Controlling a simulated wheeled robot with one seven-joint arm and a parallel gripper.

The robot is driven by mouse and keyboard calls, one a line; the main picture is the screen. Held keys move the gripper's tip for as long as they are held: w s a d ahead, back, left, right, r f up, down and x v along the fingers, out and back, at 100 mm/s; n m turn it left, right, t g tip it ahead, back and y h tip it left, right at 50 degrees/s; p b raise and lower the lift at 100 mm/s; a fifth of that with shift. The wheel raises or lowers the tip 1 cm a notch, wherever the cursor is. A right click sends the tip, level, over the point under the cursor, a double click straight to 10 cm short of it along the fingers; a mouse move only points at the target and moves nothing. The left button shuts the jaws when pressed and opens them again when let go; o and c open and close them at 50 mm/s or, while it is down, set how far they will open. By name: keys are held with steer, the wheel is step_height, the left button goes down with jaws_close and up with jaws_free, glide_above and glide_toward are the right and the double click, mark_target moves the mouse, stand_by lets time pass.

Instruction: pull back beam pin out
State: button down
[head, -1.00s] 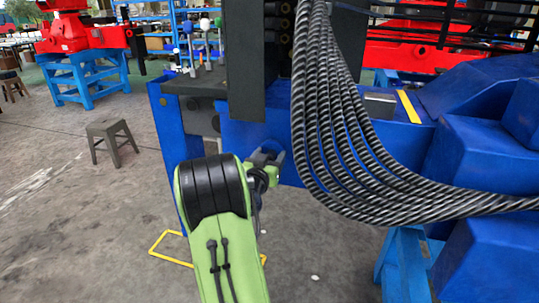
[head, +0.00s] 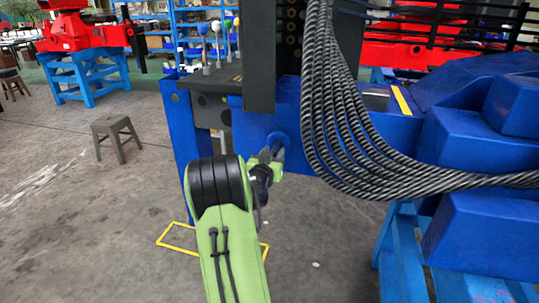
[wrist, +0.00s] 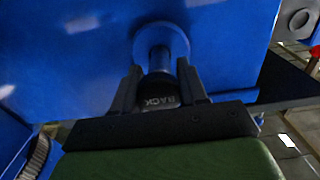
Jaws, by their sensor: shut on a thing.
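The back beam pin (wrist: 159,101) has a dark end with the word BACK on it. My gripper (wrist: 160,82) is shut on this pin, one dark finger on each side. In the wrist view, a short blue shaft runs from the pin's end to a round blue collar (wrist: 178,36) on the beam face. How deep the pin sits inside is hidden. In the head view, my gripper (head: 271,155) is at the face of the blue beam (head: 245,125), by the round collar; the pin itself is hard to make out there.
Thick black cables (head: 335,130) hang just right of my gripper. A dark upright block (head: 262,60) stands above it. A grey stool (head: 117,135) is at the left, with open floor around it. A yellow floor outline (head: 180,250) lies below the beam.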

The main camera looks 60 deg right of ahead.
steer(key=shift+r, duration=0.15)
steer(key=c, duration=1)
jaws_free()
steer(key=shift+c, duration=0.2)
steer(key=o, duration=0.4)
steer(key=shift+a+r, duration=0.1)
steer(key=shift+a, duration=0.25)
steer(key=shift+d, duration=0.15)
steer(key=s+a+b, duration=0.2)
steer(key=a+b, duration=0.2)
steer(key=a, duration=1.1)
steer(key=shift+s+a, duration=0.25)
steer(key=shift+a, duration=0.05)
